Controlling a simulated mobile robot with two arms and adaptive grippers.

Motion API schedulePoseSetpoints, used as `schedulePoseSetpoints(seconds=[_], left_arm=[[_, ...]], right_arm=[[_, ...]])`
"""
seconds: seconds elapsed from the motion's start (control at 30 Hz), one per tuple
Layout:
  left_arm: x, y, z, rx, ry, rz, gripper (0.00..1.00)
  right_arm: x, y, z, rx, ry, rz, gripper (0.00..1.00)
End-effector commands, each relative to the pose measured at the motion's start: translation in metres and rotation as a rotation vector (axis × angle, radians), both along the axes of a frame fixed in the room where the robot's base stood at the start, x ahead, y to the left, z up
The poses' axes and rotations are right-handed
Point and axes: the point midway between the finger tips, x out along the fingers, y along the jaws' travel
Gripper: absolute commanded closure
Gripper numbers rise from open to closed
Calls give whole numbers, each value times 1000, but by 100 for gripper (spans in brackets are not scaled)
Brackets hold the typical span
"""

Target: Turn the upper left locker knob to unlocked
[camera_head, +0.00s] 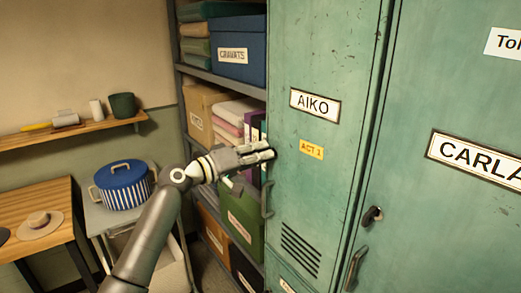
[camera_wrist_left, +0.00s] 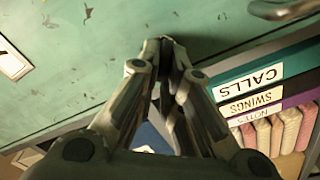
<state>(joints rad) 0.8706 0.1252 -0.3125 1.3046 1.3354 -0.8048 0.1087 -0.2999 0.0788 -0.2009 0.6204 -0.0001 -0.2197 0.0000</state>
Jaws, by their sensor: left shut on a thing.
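The green upper left locker door (camera_head: 330,195) carries an AIKO plate (camera_head: 315,104) and a yellow ACT 1 label (camera_head: 311,149). My left gripper (camera_head: 271,152) is at the door's left edge, above its handle (camera_head: 267,199). Its fingers are shut on the locker knob, which they hide, so I cannot tell which way the knob points. In the left wrist view the fingertips (camera_wrist_left: 165,45) meet against the green door (camera_wrist_left: 90,40), and part of the handle (camera_wrist_left: 292,10) shows at the upper right. My right gripper is not in view.
The CARLA locker (camera_head: 440,230) at right has a dark knob (camera_head: 372,215) and a handle (camera_head: 355,268). Shelves (camera_head: 197,73) with boxes and binders stand close left of the AIKO door. A blue pot (camera_head: 122,186) and a hat (camera_head: 40,225) are further left.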

Motion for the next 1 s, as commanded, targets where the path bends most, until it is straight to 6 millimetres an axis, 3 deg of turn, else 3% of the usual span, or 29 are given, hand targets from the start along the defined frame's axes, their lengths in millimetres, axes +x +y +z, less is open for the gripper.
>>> schedulePoseSetpoints(seconds=[0.5,1.0], left_arm=[[2,2,-3,-271,374,1,100],[3,2,-7,-399,550,1,100]], right_arm=[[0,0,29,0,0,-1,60],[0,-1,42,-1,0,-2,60]])
